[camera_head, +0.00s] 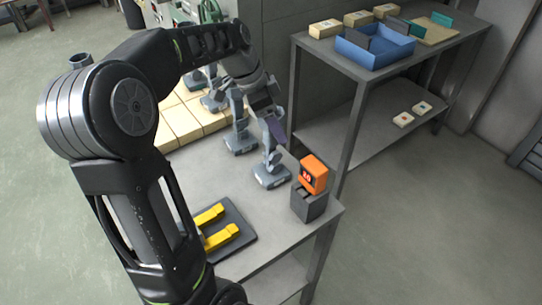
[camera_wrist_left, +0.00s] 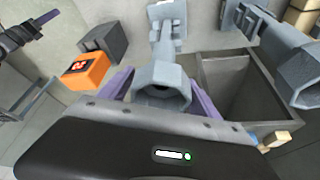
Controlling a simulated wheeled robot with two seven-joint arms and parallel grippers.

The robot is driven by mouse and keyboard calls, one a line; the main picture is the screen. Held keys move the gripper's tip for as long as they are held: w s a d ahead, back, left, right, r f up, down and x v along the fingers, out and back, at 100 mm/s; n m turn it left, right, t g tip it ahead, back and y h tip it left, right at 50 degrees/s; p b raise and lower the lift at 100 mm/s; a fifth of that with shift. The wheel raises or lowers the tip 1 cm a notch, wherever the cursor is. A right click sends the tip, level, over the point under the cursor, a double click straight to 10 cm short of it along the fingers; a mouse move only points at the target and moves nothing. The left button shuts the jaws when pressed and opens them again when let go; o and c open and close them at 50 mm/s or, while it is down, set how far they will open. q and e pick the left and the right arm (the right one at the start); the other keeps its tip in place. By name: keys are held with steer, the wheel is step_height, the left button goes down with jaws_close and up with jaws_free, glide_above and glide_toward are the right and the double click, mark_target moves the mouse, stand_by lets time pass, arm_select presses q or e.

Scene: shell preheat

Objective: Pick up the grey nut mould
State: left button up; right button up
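Several grey moulds with hexagonal heads on stems and flat bases stand on the table. The nearest grey mould (camera_head: 271,176) is upright by the orange device in the head view. My left gripper (camera_head: 274,132) is above it, pointing down. In the left wrist view, this mould's hexagonal head (camera_wrist_left: 162,84) lies between the purple fingers of my left gripper (camera_wrist_left: 160,96). The head covers part of the fingers, so contact is unclear. A second mould (camera_wrist_left: 298,72) is at the right. My right gripper (camera_wrist_left: 36,23) shows at the upper left, its finger gap unclear.
An orange device (camera_head: 313,175) with a red display sits on a dark box (camera_head: 307,203) right beside the mould. A dark tray (camera_head: 243,222) with yellow bars lies in front. Cream blocks (camera_head: 180,124) are behind. A shelf with a blue bin (camera_head: 373,52) stands back right.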

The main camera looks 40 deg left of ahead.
arm_select(q)
jaws_close()
stand_by(0.6)
